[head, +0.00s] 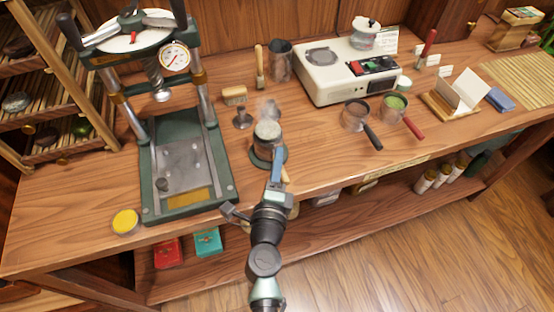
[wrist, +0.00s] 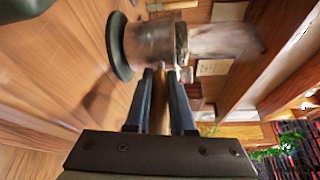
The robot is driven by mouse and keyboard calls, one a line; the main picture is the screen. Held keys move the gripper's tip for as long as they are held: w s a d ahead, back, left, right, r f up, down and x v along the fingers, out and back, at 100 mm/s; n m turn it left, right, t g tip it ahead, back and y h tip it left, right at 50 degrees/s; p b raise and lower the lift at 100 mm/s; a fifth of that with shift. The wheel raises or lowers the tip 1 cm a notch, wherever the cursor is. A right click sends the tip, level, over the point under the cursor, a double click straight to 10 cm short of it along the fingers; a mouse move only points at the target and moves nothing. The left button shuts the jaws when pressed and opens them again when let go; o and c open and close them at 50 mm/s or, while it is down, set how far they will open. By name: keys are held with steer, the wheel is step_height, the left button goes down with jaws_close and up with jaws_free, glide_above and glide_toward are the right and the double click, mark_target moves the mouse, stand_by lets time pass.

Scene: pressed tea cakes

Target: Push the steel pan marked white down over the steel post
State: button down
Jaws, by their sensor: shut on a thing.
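The steel pan (head: 268,131) is a short round cup, with steam rising over its pale grey top. It stands above a round dark-green base (head: 280,158). In the wrist view, turned sideways, the steel cylinder (wrist: 148,45) rises from the green base (wrist: 118,48), with a darker rim at the top end. I cannot tell where pan ends and post begins, and no white mark is readable. My gripper (wrist: 168,76) is shut on the pan's wooden handle (wrist: 161,112), just beside the steel wall. In the head view my gripper (head: 277,160) reaches it from the front.
A green press (head: 188,203) with a gauge stands at left. A tamper-like tool (head: 242,117) is behind the pan. A white machine (head: 345,80) stands back right, with two handled pans (head: 356,114) (head: 396,102) before it. A yellow-topped tin (head: 125,221) sits front left.

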steer(key=shift+f+b, duration=0.4)
steer(key=shift+f, duration=0.1)
steer(key=c, duration=0.7)
jaws_free()
steer(key=shift+f, duration=0.1)
steer(key=s, duration=0.4)
steer(key=s+a, duration=0.1)
steer(key=s, duration=0.3)
steer(key=s+r, duration=0.1)
steer(key=s, duration=0.4)
steer(key=shift+a+r+b, duration=0.1)
steer(key=shift+a+b, duration=0.1)
steer(key=shift+b, duration=0.2)
